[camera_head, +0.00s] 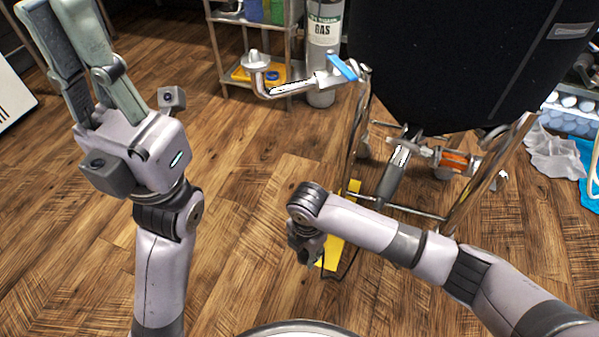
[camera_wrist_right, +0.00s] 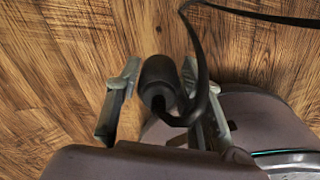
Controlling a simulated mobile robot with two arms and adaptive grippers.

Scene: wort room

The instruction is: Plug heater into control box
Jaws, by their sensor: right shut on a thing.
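My right gripper (camera_head: 306,252) points down in the head view, low beside the kettle stand. In the right wrist view its fingers (camera_wrist_right: 163,95) are on either side of a black plug (camera_wrist_right: 158,82), which it holds. A black cable (camera_wrist_right: 199,60) loops from the plug and runs off at upper right. A grey cylinder under the kettle (camera_head: 396,178) may be the heater; I cannot tell. I cannot make out the control box. My left gripper (camera_head: 58,20) is raised at upper left, with nothing visible in it; its finger gap is unclear.
The large black kettle (camera_head: 450,60) stands on a metal frame (camera_head: 418,212) at right. A yellow flat thing (camera_head: 336,246) lies behind my right gripper. A gas cylinder (camera_head: 323,40) and a metal shelf (camera_head: 240,35) stand behind. The wooden floor between my arms is clear.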

